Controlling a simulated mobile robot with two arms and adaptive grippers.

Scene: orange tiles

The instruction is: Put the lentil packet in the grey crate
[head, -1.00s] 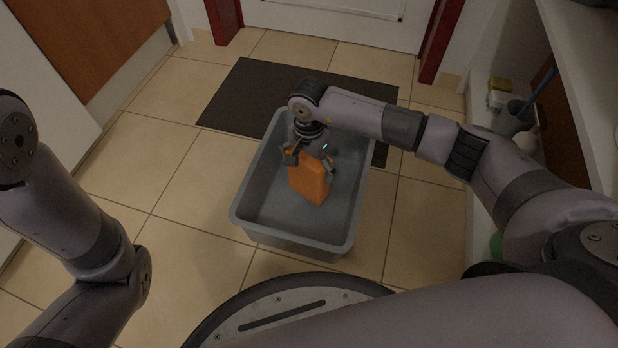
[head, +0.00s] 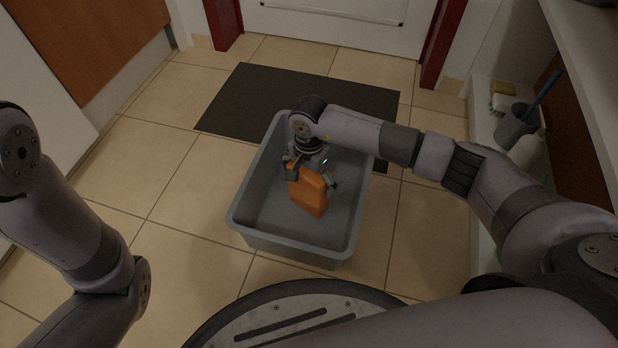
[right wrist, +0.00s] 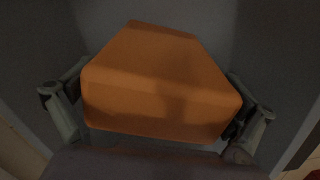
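The orange lentil packet (head: 309,192) is inside the grey crate (head: 290,246), below the rim and a little tilted. My right gripper (head: 311,174) reaches down into the crate with one finger on each side of the packet. In the right wrist view the packet (right wrist: 160,90) fills the space between the fingers, which appear to be shut on it. I cannot tell whether the packet touches the crate floor. My left arm shows at the left, but its gripper is out of view.
The crate stands on beige tiles, partly over a dark mat (head: 300,100). A white shelf unit with a grey cup (head: 514,128) stands at the right. A white door (head: 330,25) with red posts is at the back. The tiles left of the crate are clear.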

